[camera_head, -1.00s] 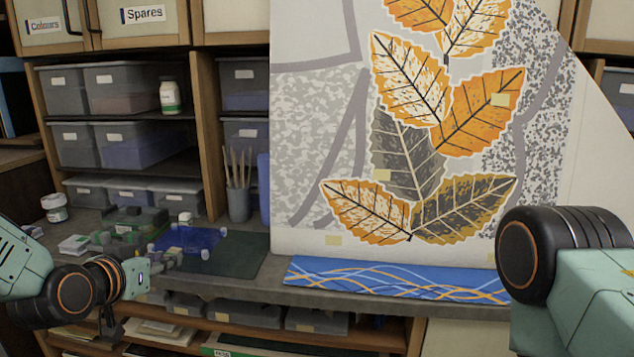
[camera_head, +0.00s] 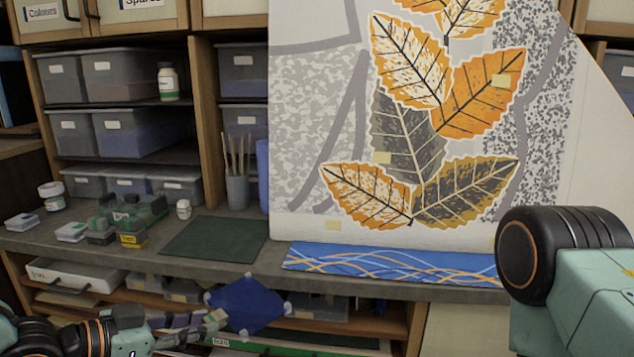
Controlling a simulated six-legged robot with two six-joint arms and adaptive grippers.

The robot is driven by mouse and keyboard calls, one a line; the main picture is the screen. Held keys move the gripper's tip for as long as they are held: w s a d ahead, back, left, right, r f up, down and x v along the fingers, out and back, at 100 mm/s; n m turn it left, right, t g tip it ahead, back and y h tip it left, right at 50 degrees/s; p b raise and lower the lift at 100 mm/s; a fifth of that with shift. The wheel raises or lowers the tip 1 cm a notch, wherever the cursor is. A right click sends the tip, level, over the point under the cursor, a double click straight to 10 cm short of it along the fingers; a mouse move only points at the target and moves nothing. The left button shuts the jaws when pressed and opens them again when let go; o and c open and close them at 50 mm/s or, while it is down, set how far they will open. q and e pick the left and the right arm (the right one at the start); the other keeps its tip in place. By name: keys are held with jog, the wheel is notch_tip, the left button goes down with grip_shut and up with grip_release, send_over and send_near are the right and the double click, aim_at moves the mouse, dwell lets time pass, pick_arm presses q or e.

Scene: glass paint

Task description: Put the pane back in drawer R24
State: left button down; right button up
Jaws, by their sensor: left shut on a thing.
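The blue glass pane (camera_head: 248,304), with pale pieces at its corners, is held by my left gripper (camera_head: 213,320). The gripper is shut on the pane's left corner. The pane is tilted, below the front edge of the worktop and in front of the lower shelves. A white drawer (camera_head: 76,274) with a dark handle shows under the worktop at left. I cannot read its label, so I cannot tell whether it is R24. My right arm shows at the right edge, but its gripper is out of view.
A large leaf-patterned panel (camera_head: 410,125) stands behind a blue patterned strip (camera_head: 390,264). Grey bins (camera_head: 185,289) sit on the lower shelf.

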pick_arm(q)
jog(key=s+d+f+m+g+h+b, duration=0.1)
jog(key=s+f+b, duration=0.5)
jog(key=f, duration=0.4)
jog(key=shift+s+d+f+m+g, duration=0.2)
jog(key=shift+s+f+m+g, duration=0.1)
jog(key=shift+s+m, duration=0.1)
